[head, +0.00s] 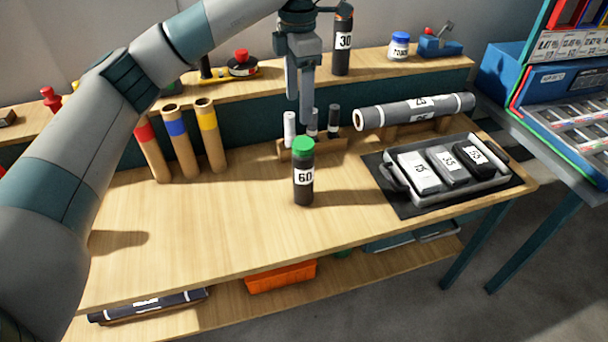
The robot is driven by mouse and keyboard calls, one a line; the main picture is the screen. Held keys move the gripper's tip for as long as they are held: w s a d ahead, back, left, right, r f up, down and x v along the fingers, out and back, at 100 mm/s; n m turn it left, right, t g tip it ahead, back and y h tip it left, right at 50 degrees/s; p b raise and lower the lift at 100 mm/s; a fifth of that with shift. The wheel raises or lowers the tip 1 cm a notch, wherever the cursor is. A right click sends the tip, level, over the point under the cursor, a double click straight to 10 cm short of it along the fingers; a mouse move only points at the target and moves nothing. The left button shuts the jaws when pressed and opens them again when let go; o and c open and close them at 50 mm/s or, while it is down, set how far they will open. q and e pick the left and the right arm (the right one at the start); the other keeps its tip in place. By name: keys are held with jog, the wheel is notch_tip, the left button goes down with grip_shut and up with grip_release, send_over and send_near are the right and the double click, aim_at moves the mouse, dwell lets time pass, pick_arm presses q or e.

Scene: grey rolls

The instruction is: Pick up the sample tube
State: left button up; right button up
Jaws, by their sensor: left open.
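A dark tube (303,187) with a green cap and a white label reading 60 stands upright on the wooden workbench (215,235); it looks like the sample tube. Smaller tubes, one white (290,128) and others dark with white tops (333,119), stand in a low wooden rack (326,148) just behind it. My left gripper (299,116) is open and points down above the green cap and rack, apart from the green-capped tube. Its fingers hold nothing visible and hide part of the area behind. My right gripper is out of view.
A grey roll (415,111) lies at the back right. A tray (398,187) with labelled blocks sits on a dark mat at right. Cardboard tubes (182,143) lean at left. A raised shelf (375,67) runs behind. The bench front is clear.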

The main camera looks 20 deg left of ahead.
pick_arm(q)
jog(key=f, duration=0.1)
jog(key=p, duration=0.3)
send_over(301, 143)
notch_tip(301, 143, down, 6)
jog(key=shift+s+a+r, duration=0.1)
jog(key=shift+s+r, duration=0.05)
jog(key=shift+r, duration=0.05)
notch_tip(301, 143, down, 5)
jog(key=shift+f+p, duration=0.1)
jog(key=shift+p, duration=0.65)
jog(key=shift+f, duration=0.3)
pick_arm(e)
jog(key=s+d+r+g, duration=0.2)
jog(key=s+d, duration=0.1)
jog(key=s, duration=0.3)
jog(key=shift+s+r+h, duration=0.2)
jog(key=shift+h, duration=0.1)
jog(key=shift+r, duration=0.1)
